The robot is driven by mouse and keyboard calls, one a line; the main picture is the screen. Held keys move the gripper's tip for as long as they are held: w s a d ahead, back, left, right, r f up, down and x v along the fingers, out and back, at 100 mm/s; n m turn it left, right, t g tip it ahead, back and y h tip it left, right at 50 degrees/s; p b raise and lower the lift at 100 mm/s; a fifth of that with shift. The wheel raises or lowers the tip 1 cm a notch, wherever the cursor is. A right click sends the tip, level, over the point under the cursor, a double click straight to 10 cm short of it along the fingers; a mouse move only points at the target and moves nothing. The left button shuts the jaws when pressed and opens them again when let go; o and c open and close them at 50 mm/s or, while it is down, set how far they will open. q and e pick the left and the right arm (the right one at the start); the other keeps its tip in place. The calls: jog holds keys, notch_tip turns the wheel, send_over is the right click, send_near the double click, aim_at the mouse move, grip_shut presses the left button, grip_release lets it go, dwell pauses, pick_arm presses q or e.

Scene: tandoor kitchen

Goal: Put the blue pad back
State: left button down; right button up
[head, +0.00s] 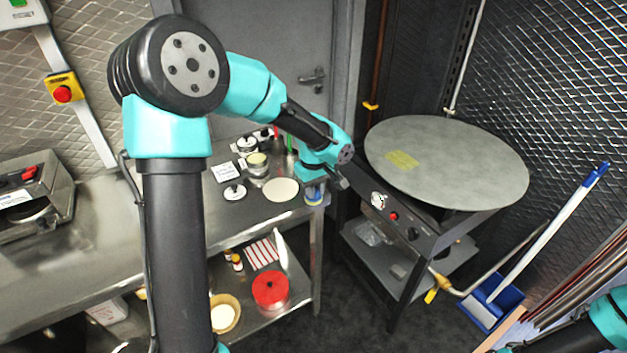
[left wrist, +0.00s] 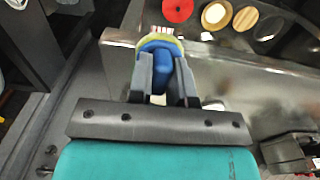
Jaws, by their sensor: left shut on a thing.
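The blue pad (head: 314,195) is at the right end of the steel counter, near its corner. It has a blue body with a yellowish layer. My left gripper (head: 320,184) is at the pad, partly hidden by its own wrist. In the left wrist view, the gripper (left wrist: 163,80) is shut on the blue pad (left wrist: 163,66), whose body lies between the two fingers. Whether the pad touches the counter cannot be told. My right gripper is out of view; only part of my right arm shows at the lower right.
The steel counter (head: 110,225) holds a pale round disc (head: 282,190), a lidded pot (head: 257,163) and a white lid (head: 233,192). A red tin (head: 270,290) stands on the shelf below. A large round griddle (head: 450,165) stands to the right, across a gap.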

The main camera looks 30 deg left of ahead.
pick_arm(q)
jog(key=w+a, duration=0.1)
jog(key=w, duration=0.1)
jog(key=w+a, duration=0.2)
jog(key=w, duration=0.1)
jog(key=w+a, duration=0.1)
jog(key=w, duration=0.1)
jog(key=shift+w+a+f, duration=0.2)
jog(key=shift+a+f, duration=0.05)
jog(key=shift+f, duration=0.1)
jog(key=shift+w+a, duration=0.15)
jog(key=shift+w, duration=0.1)
jog(key=shift+w+a+f, duration=0.1)
jog(key=shift+w+f, duration=0.05)
jog(key=shift+f, duration=1.65)
jog(key=shift+f, duration=0.2)
jog(key=c, duration=1.1)
grip_release()
jog(key=shift+o, duration=0.2)
jog(key=shift+r, duration=0.1)
notch_tip(320, 180, up, 12)
